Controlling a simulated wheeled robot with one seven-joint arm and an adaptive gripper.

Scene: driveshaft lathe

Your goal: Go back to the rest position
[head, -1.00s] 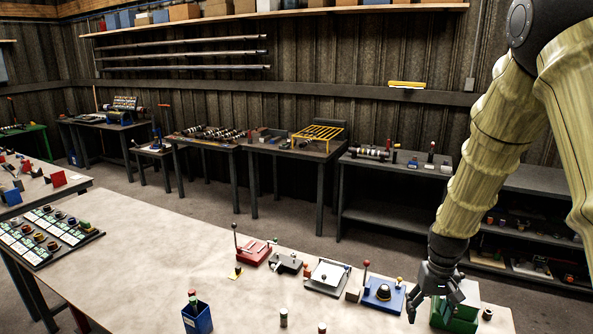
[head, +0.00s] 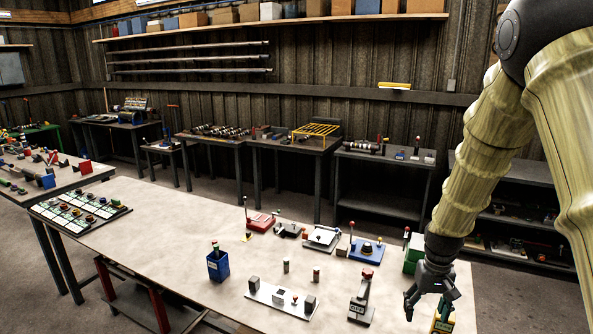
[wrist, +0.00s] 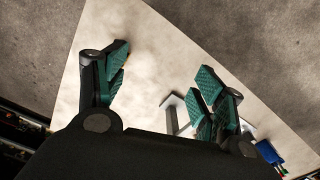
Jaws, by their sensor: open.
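My gripper (head: 428,306) hangs at the end of my arm over the right end of the near table (head: 180,235) in the head view. Its fingers are apart with nothing between them. In the wrist view my gripper (wrist: 162,82) shows two green-padded fingers spread wide over the pale tabletop (wrist: 165,45). A grey lever-like part (wrist: 180,108) shows beyond and below the right finger. In the head view a yellow and green block (head: 443,318) is just below my gripper, partly hidden by it; I cannot tell whether they touch.
A stand with a red knob (head: 362,300) is left of my gripper, and a green box (head: 414,250) is behind it. A grey fixture plate (head: 280,298) and a blue holder (head: 218,265) stand further left. The table's middle left is bare.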

